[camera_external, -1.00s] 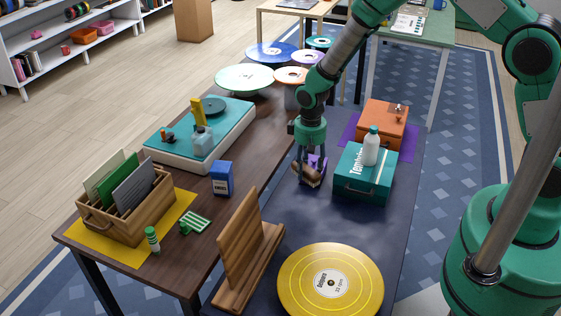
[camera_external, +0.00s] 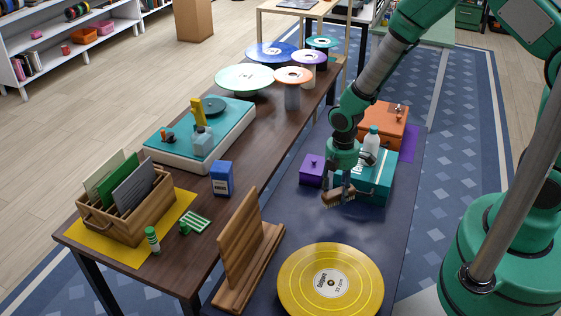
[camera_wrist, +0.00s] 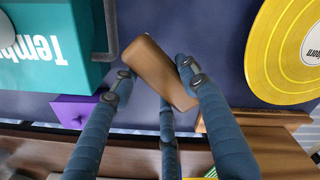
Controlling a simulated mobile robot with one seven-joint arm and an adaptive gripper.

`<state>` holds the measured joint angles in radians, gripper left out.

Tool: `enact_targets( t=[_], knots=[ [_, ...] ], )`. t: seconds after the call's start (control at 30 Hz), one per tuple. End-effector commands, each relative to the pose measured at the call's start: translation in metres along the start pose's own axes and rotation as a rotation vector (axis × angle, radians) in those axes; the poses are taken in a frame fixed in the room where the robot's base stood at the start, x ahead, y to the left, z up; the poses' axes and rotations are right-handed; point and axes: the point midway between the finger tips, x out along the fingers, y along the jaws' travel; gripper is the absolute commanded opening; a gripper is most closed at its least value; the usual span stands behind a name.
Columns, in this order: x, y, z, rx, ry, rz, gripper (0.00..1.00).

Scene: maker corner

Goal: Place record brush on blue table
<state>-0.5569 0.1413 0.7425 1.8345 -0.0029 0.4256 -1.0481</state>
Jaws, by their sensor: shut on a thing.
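The record brush (camera_external: 334,200) is a brown wooden block with a paler underside. My gripper (camera_external: 338,190) is shut on it and holds it over the blue table (camera_external: 300,222), in front of the teal case. The gap between brush and tabletop is hard to judge.
The teal case (camera_external: 372,188) with a white bottle (camera_external: 371,148) is close to my gripper. A purple box (camera_external: 312,170) stands left of it. A yellow record (camera_external: 330,283) and a wooden stand (camera_external: 245,250) are nearer the front. The tabletop between is clear.

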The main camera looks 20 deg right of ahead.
Motion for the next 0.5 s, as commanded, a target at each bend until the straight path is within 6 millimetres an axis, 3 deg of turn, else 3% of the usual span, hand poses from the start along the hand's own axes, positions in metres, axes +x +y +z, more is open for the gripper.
enact_targets(
  t=[0.5],
  knots=[
    [0.022,-0.062,0.027,-0.662,0.000,0.000,0.17]
  ],
)
